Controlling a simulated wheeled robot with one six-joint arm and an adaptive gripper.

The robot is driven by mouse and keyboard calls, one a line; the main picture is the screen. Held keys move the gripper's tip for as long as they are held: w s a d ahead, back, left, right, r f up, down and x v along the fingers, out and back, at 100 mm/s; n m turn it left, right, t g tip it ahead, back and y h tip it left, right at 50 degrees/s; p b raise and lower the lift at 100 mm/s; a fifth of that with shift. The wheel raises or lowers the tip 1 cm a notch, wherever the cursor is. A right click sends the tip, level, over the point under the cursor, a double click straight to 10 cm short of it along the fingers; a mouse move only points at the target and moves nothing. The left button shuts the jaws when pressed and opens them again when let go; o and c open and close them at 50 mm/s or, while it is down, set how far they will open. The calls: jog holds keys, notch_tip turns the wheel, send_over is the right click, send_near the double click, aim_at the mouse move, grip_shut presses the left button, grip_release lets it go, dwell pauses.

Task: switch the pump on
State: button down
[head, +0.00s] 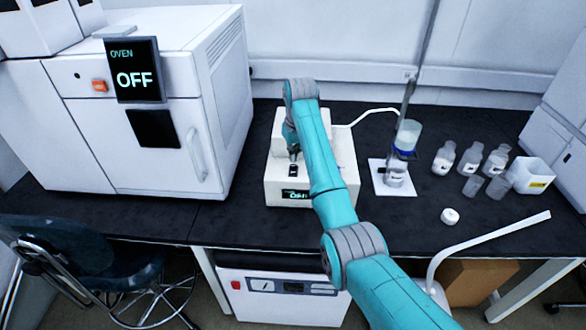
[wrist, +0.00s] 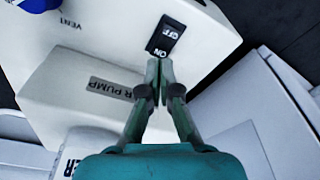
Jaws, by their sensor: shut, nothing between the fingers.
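The pump (head: 278,188) is a white box on the black bench, partly hidden behind my arm. Its black rocker switch (wrist: 166,36) carries the words ON and OFF, and in the wrist view the ON end is nearer my fingers. The switch also shows in the head view (head: 292,171). My gripper (wrist: 160,62) is shut and empty, pointing down, with its tips right at the ON end of the switch; I cannot tell whether they touch it. The pump's front display (head: 296,195) is lit, but its text is too small to read surely.
A white oven (head: 140,90) showing OFF stands left of the pump. To the right are a stand with a filter funnel (head: 408,135), several small bottles (head: 470,160) and a white box (head: 532,175). A chair (head: 70,255) is at front left. The bench before the oven is clear.

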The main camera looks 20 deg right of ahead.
aim_at(294, 166)
jog(key=shift+f, duration=1.3)
dwell(1.3)
jog(key=shift+r, duration=3.6)
